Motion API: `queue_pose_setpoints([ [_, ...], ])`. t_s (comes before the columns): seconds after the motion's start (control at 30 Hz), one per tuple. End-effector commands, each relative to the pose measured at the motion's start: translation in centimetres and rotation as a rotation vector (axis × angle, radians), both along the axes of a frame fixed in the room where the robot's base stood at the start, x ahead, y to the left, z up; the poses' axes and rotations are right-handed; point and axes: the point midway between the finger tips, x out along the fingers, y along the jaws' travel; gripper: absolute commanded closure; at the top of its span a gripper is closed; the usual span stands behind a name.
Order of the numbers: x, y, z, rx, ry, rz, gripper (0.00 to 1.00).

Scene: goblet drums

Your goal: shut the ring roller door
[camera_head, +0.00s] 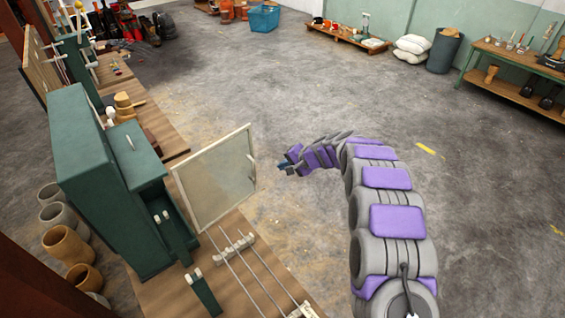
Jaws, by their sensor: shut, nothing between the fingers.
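The ring roller is a green machine (88,165) on a wooden bench at the left. I take the pale-framed, see-through panel (215,180) on its right side to be its door. The panel stands upright, swung out from the green body, with a small handle at its right edge. My purple and grey arm reaches in from the lower right and bends left. My gripper (284,167) is small and dark at the arm's far end. It is shut and empty, a short way right of the panel's handle edge in the picture, with a gap of floor showing between them.
Metal rods with a pale carriage (234,245) lie on the bench (180,295) below the panel. Clay pots (68,245) stand on the floor at far left. Tables and shelves line the back and right. The grey floor (290,95) beyond my arm is clear.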

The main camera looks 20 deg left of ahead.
Motion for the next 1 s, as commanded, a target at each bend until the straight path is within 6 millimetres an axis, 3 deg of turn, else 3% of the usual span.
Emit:
queue_pose_setpoints([
  [0.2, 0.2, 2.6, -2.4, -0.005, 0.002, 0.004, 1.00],
  [0.6, 0.8, 5.8, -5.6, -0.001, 0.002, 0.004, 1.00],
  [1.0, 1.4, 9.3, -5.4, -0.001, -0.001, 0.003, 1.00],
])
